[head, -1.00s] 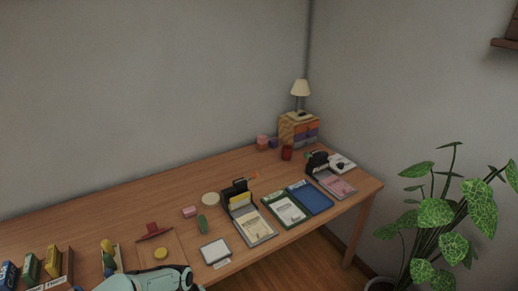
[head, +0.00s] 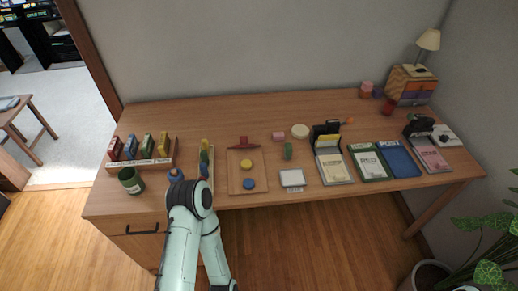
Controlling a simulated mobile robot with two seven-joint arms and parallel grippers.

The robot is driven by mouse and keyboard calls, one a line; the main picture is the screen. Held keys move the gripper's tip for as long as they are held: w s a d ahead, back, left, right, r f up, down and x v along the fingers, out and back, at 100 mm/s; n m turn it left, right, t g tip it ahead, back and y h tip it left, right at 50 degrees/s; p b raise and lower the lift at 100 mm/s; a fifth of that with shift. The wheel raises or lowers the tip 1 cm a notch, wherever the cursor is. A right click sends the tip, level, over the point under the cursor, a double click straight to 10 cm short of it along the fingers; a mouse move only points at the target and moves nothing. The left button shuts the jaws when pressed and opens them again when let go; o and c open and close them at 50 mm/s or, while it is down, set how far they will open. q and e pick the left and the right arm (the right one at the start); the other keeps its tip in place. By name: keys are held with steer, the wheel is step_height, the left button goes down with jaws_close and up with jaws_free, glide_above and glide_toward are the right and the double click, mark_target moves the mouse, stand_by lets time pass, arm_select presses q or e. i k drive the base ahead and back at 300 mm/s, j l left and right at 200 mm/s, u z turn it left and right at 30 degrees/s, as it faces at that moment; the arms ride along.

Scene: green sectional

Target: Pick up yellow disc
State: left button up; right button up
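The yellow disc (head: 246,164) lies flat on a shallow wooden tray (head: 235,181) near the front middle of the desk. A blue disc (head: 248,184) lies on the same tray, nearer the front edge. A red T-shaped piece (head: 243,143) is at the tray's back end. One of my arms bends at a dark joint left of the tray, at the desk's front edge, and both its links run down out of the picture. Neither gripper shows in the head view.
Left of the tray are a narrow holder (head: 204,190) with yellow, green and blue pieces, a green mug (head: 130,181) and a rack of small boxes (head: 140,163). Right are a white-topped pad (head: 292,178), a green piece (head: 288,151) and booklets (head: 334,170). The back of the desk is mostly clear.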

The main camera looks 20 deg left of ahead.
mark_target(246, 164)
steer(key=i+l, duration=0.5)
steer(key=l, duration=0.15)
steer(key=i+l+u, duration=0.1)
steer(key=u, duration=1.35)
